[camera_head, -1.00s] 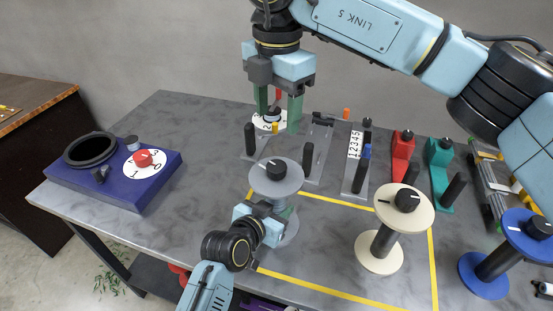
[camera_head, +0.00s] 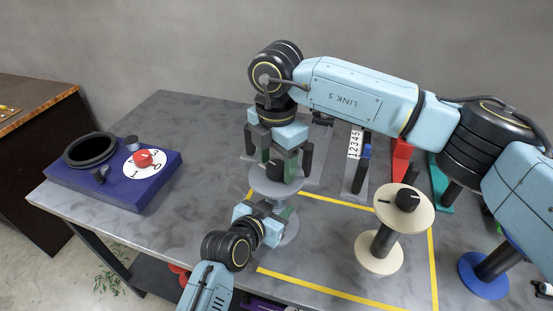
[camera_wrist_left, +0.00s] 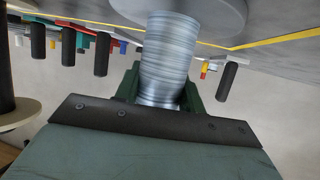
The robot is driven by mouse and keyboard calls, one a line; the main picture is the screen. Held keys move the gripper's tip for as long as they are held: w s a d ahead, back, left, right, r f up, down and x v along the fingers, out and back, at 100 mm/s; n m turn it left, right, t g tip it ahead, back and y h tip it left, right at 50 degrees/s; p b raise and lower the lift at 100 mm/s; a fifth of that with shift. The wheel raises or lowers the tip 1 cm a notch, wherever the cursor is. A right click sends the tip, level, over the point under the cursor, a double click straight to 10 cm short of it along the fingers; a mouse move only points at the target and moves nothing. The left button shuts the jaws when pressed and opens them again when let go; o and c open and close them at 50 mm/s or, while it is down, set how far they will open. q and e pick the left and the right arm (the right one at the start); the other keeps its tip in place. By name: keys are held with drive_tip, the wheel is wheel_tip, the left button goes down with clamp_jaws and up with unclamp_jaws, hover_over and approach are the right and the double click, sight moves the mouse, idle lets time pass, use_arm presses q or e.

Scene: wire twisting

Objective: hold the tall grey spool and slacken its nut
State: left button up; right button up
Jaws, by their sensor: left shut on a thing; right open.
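The tall grey spool (camera_head: 287,232) stands upright on the table, inside the left part of the yellow outline. My left gripper (camera_head: 280,216) is shut on its shaft; the ribbed grey shaft (camera_wrist_left: 168,58) shows between the green fingers in the left wrist view. The black nut (camera_head: 275,169) sits on top of the spool's upper disc. My right gripper (camera_head: 279,160) is open and points down over the nut, with its fingers on either side of it. I cannot tell whether the fingers touch the nut.
A cream spool (camera_head: 379,251) with a black knob stands to the right, and a blue spool (camera_head: 485,275) is beyond it, partly behind my right arm. A purple box with a red dial (camera_head: 143,159) is at the left. Upright tools, one numbered (camera_head: 355,145), stand behind.

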drive_tip(key=c, duration=1)
